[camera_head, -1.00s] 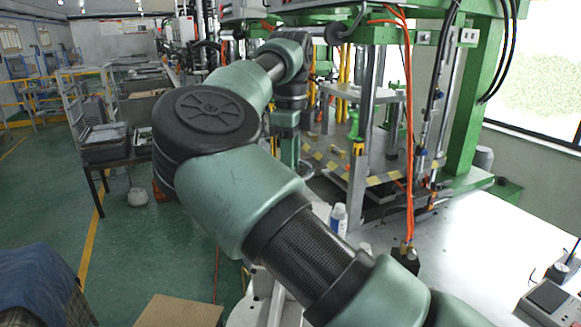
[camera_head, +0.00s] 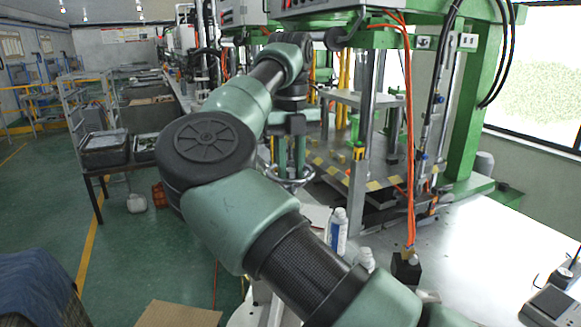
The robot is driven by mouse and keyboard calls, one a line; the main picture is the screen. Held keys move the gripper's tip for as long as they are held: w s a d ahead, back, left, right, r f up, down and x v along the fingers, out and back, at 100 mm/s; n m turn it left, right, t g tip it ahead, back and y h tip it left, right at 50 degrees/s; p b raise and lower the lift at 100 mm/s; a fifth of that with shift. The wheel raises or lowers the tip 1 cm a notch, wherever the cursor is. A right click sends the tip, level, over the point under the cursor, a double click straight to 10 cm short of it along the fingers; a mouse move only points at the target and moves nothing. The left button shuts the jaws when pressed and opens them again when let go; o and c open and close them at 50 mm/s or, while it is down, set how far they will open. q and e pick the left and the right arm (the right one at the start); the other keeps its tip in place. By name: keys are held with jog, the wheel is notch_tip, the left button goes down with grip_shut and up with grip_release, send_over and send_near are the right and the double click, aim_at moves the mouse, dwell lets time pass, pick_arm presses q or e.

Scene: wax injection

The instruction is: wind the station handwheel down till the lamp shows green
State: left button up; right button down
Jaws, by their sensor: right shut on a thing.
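My right arm crosses the middle of the picture from the bottom right, and its gripper (camera_head: 290,160) points down at the station. The handwheel (camera_head: 291,182), a silvery ring, shows just below and around the fingertips. The gripper is shut on the handwheel, though the arm and wrist hide part of the contact. The green lamp cannot be made out. My left gripper is not in view.
A green press frame (camera_head: 470,110) with steel columns stands behind the gripper. A white bottle (camera_head: 338,230) stands close to my forearm on the pale worktop (camera_head: 460,255). Orange hoses (camera_head: 410,130) hang at its right. Trays (camera_head: 104,147) sit on a bench at left.

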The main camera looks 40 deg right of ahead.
jog(key=m, duration=0.3)
jog(key=shift+m, duration=0.4)
jog(key=m+p, duration=0.1)
jog(key=m, duration=0.3)
jog(key=shift+m, duration=0.3)
jog(key=m, duration=0.4)
jog(key=shift+p, duration=0.35)
jog(key=m, duration=0.5)
jog(key=shift+p, duration=0.4)
jog(key=m, duration=0.3)
jog(key=shift+m, duration=0.3)
jog(key=m+p, duration=0.1)
jog(key=m, duration=0.3)
jog(key=shift+f+m, duration=0.1)
jog(key=shift+m, duration=0.2)
jog(key=m, duration=0.4)
jog(key=shift+p, duration=0.3)
jog(key=shift+m, duration=2.1)
